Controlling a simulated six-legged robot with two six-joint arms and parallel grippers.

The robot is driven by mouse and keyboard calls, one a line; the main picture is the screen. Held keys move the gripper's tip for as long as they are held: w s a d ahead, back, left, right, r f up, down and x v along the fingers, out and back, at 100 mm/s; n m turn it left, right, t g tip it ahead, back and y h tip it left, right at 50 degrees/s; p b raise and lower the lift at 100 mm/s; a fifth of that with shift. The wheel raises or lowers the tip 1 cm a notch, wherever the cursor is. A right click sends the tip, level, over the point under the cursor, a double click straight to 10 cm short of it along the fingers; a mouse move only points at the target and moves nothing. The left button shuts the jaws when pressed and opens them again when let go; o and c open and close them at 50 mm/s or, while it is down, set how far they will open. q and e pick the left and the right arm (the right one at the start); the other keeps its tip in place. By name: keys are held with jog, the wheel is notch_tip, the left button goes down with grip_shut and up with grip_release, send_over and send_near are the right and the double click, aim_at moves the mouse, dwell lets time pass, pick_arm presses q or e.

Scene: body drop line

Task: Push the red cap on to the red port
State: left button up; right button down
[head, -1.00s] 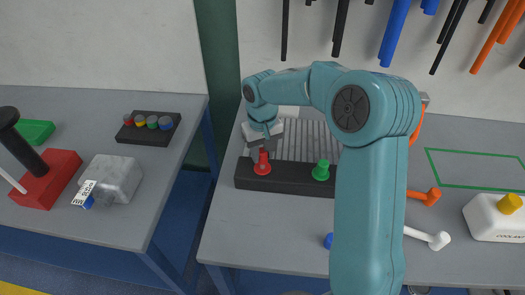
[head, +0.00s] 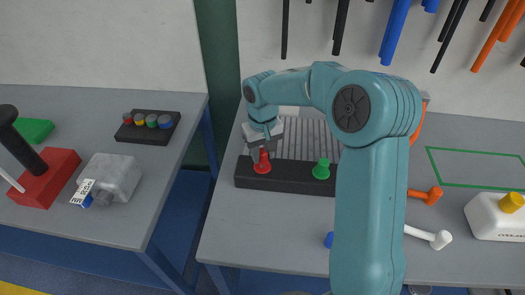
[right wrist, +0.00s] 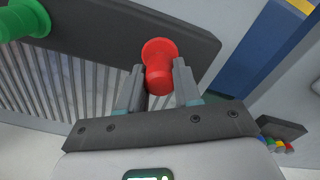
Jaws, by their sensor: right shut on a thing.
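The red port (head: 262,169) stands at the left end of a long black block on the right bench. Its wide red base shows on the block. My right gripper (head: 264,151) is above it, pointing down, shut on the red cap (right wrist: 160,76). In the right wrist view, the gripper (right wrist: 158,88) has a finger on each side of the cap, in line with the round red flange (right wrist: 158,49). Cap and port look like one red piece, so I cannot tell how far the cap is seated. My left gripper is out of view.
A green port (head: 321,169) stands to the right on the same black block (head: 291,181). A ribbed grey panel (head: 310,140) is behind. My right arm hides part of the bench. A small rack (head: 148,139) with coloured pieces is on the left bench.

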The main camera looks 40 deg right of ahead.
aim_at(263, 151)
jog(key=shift+f+b, duration=0.3)
jog(key=shift+f, duration=0.2)
jog(key=shift+f+b, duration=0.35)
jog(key=shift+f, duration=0.1)
jog(key=c, duration=0.7)
grip_release()
notch_tip(263, 151, up, 16)
jog(key=shift+r+p, duration=0.2)
jog(key=shift+p, duration=0.1)
jog(key=shift+r, duration=0.1)
